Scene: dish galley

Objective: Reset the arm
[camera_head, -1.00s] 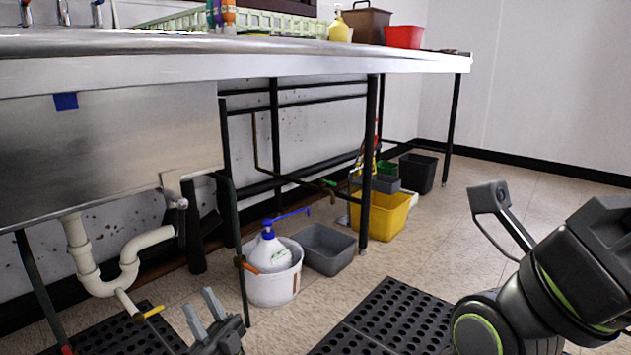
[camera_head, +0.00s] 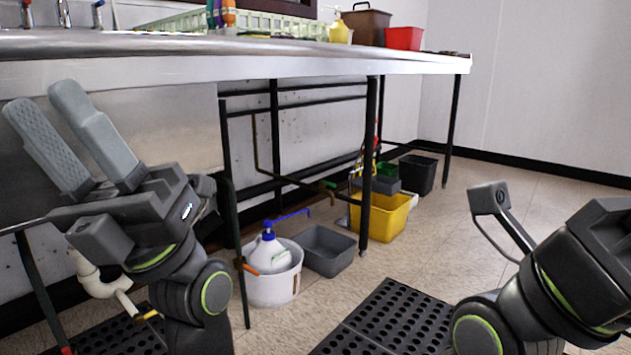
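My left gripper (camera_head: 72,137) is raised at the left of the view, in front of the steel sink front. Its two grey fingers point up and to the left with a gap between them, and nothing is held there. My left arm comes up from the lower left below it. My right arm (camera_head: 560,280) shows at the right edge, folded low. The fingers of my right gripper cannot be made out.
The steel counter (camera_head: 300,65) runs across above. A black perforated mat (camera_head: 390,318) lies on the floor. Tiled floor at right is clear.

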